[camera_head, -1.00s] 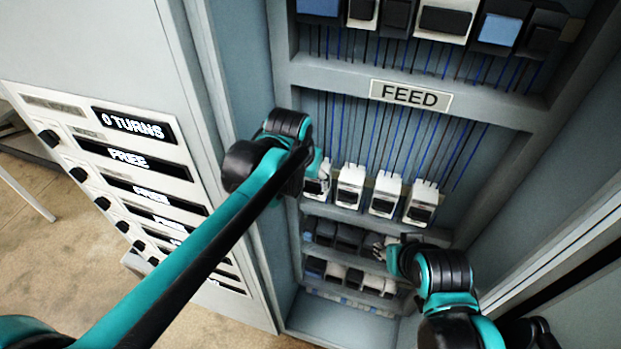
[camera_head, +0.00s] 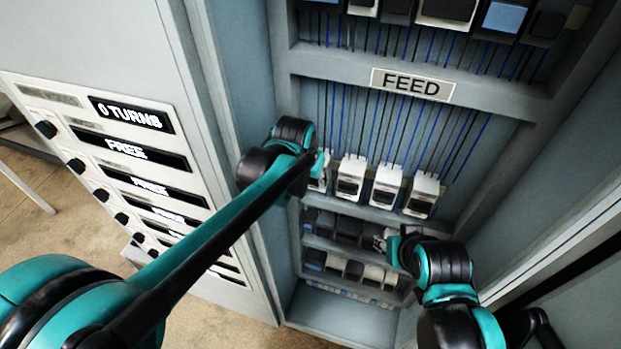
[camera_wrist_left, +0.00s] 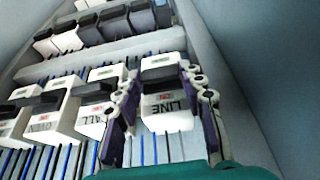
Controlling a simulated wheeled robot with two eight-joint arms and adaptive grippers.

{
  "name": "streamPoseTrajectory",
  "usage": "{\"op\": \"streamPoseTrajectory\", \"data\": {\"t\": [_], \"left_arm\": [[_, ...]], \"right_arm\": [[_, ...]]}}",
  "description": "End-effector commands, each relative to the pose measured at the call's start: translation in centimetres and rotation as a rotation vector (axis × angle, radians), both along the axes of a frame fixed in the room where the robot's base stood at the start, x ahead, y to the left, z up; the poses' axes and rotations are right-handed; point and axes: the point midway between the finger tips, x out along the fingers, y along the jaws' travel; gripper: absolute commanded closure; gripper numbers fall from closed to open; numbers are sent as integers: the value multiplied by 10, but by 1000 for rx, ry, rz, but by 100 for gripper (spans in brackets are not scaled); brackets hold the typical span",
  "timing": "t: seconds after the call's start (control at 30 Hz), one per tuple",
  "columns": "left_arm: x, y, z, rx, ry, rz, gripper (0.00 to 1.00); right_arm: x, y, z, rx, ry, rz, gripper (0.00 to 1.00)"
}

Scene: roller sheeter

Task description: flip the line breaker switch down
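The LINE breaker (camera_wrist_left: 168,108) is a white block with a black switch (camera_wrist_left: 160,75), at the right end of its row in the left wrist view. My left gripper (camera_wrist_left: 163,80) is open, with one finger on each side of this breaker. I cannot tell whether the fingers touch it. In the head view my left gripper (camera_head: 322,168) is at the left end of the white row under the FEED sign (camera_head: 412,84) and covers most of the leftmost breaker. My right gripper (camera_head: 382,241) is by the lower dark row; its fingers are too small to read.
Other white breakers (camera_head: 386,187) stand close beside it in the row, labelled CALL and similar in the wrist view. The cabinet side wall (camera_wrist_left: 255,70) is near my left gripper. A panel with displays (camera_head: 130,150) stands at the left.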

Motion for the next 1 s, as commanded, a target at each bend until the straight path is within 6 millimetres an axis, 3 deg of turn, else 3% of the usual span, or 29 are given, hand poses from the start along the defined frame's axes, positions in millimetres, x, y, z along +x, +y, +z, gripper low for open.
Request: {"op": "streamPoseTrajectory", "data": {"t": [0.27,0.57,1.0], "left_arm": [[-2,1,-2,-10,-31,0,90],[-8,3,-11,-65,-200,0,90],[-15,5,-33,-192,-592,-1,90]], "right_arm": [[0,0,-3,0,0,0,60],[0,0,-19,0,0,0,60],[0,0,-71,0,0,0,60]]}}
